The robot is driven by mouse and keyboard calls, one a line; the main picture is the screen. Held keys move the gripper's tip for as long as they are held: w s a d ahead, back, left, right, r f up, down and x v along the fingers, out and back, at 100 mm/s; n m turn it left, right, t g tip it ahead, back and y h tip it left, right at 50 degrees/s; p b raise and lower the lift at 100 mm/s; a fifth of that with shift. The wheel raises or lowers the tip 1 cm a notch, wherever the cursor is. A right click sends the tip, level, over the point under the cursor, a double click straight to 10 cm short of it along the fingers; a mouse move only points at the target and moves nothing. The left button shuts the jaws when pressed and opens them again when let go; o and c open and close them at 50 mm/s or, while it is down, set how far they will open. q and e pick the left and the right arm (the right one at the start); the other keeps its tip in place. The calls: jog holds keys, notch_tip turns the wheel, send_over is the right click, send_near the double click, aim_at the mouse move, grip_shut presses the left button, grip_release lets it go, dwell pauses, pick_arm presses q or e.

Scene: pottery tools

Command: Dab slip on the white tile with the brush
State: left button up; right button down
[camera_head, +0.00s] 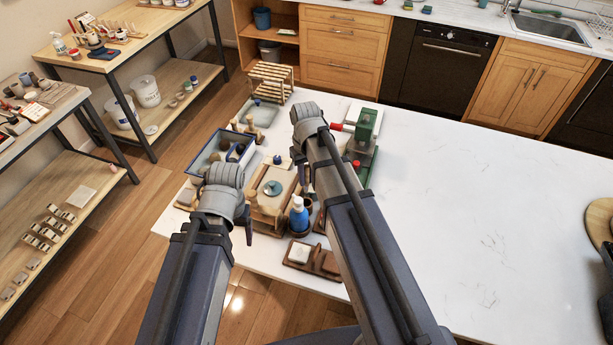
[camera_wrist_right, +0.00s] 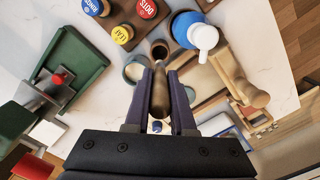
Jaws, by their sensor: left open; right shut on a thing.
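A small white tile (camera_head: 299,253) lies on a brown wooden tray (camera_head: 325,266) at the table's near edge. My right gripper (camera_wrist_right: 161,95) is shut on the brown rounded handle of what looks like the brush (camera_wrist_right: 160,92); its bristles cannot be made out. Past the handle's far end is a small dark round cup (camera_wrist_right: 160,50). In the head view the right gripper (camera_head: 303,172) is mostly hidden by its arm, above the crowded tools. My left gripper (camera_head: 248,231) is open, left of the blue bottle (camera_head: 299,216). No dish of slip can be identified surely.
Stamps with blue, yellow and red knobs (camera_wrist_right: 146,8) stand near the bottle. A green press with a red handle (camera_head: 366,125) stands to the right. A blue-rimmed tray (camera_head: 203,158) and a wooden rack (camera_head: 270,80) lie farther left and back.

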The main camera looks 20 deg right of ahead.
pick_arm(q)
jog(key=shift+f, duration=0.15)
pick_arm(e)
jog(key=shift+f, duration=0.1)
pick_arm(q)
notch_tip(320, 180, down, 8)
jog(key=b, duration=0.8)
jog(key=shift+f+b, duration=0.25)
jog(key=shift+b, duration=0.15)
pick_arm(e)
notch_tip(320, 180, down, 8)
jog(key=shift+f, duration=0.25)
jog(key=c, duration=0.7)
grip_release()
pick_arm(q)
jog(key=shift+r, duration=0.1)
pick_arm(e)
jog(key=shift+r, duration=0.1)
